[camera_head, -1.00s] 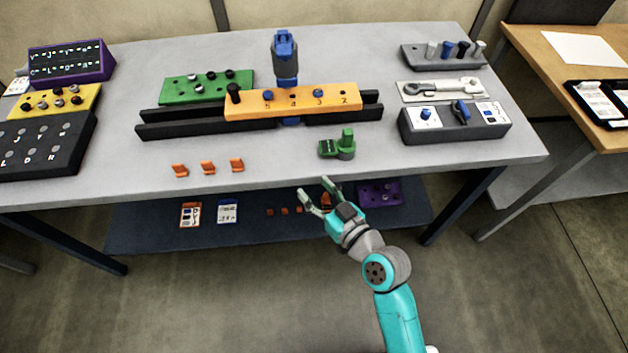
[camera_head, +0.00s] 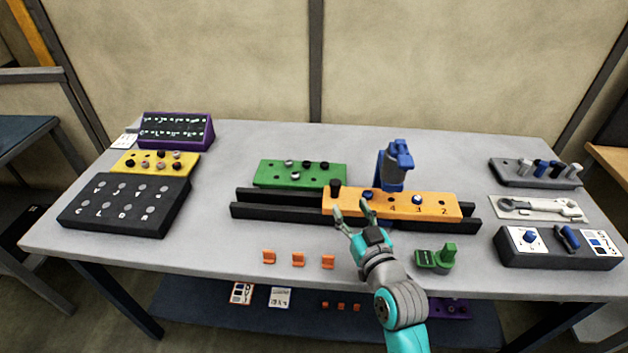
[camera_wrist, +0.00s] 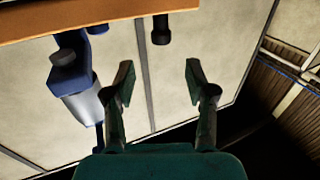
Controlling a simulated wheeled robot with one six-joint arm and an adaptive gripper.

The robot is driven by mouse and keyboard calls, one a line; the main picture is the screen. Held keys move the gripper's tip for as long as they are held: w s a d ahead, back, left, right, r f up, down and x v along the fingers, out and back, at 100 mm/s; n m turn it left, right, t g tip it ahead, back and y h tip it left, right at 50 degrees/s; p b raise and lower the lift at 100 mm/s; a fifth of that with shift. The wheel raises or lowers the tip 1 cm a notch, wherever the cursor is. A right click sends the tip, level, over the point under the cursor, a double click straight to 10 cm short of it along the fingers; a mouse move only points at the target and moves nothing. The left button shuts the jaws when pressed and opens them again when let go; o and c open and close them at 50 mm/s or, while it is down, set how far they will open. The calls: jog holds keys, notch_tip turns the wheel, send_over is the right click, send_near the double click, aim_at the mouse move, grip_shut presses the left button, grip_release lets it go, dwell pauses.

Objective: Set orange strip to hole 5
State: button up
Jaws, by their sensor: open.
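The orange strip (camera_head: 350,205), numbered along its front, lies across two black rails (camera_head: 275,213). A black knob (camera_head: 335,188) stands up at its left end. Blue pieces sit by the 5 (camera_head: 368,196) and the 3 (camera_head: 418,201). A blue and grey tool head (camera_head: 393,166) stands at the strip's back, near the 4. My gripper (camera_head: 345,213) is open and empty, near the strip's left front; contact cannot be told. In the wrist view, nothing is between my fingertips (camera_wrist: 160,80); the strip's edge (camera_wrist: 60,22) and black knob (camera_wrist: 161,30) show above them.
Small orange clips (camera_head: 298,259) lie at the table's front edge. A green fixture (camera_head: 435,258) stands right of my arm. A green block (camera_head: 300,174) sits behind the rails. Black (camera_head: 125,205) and grey (camera_head: 555,248) boxes stand left and right. The table between rails and left box is clear.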

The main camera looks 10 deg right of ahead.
aim_at(338, 187)
jog(key=w, duration=0.6)
jog(key=w+a, duration=0.1)
jog(key=w, duration=0.3)
grip_shut()
